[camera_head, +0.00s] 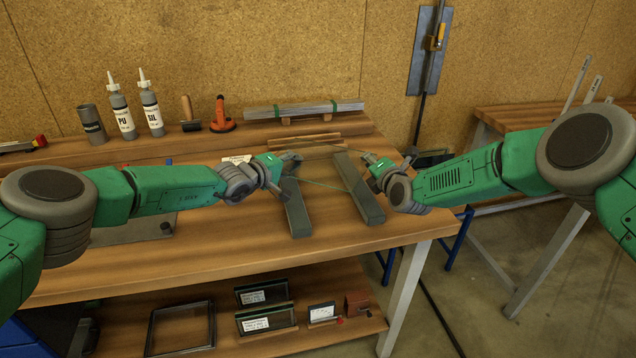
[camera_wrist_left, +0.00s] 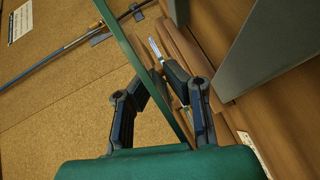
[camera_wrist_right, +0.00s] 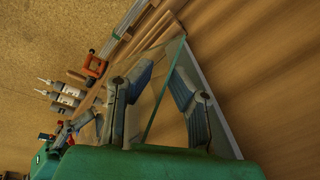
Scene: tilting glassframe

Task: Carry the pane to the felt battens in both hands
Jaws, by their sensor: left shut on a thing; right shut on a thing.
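The clear pane (camera_head: 330,184) shows mainly by its thin green edge, spanning between my two grippers. It is over or close above two grey felt battens, the left one (camera_head: 298,212) and the right one (camera_head: 362,192); I cannot tell whether it touches them. My left gripper (camera_head: 291,158) is shut on the pane's left side; its green edge (camera_wrist_left: 140,68) runs between the fingers in the left wrist view. My right gripper (camera_head: 373,166) is shut on the right side; the edge (camera_wrist_right: 164,90) also shows between the fingers in the right wrist view.
Behind are wooden strips (camera_head: 305,144), a bundle of strips (camera_head: 305,109), an orange suction tool (camera_head: 222,115), a roller (camera_head: 189,113) and two sealant bottles (camera_head: 151,113). Frames lie on the shelf below (camera_head: 180,328). The workbench (camera_head: 230,264) is clear in front.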

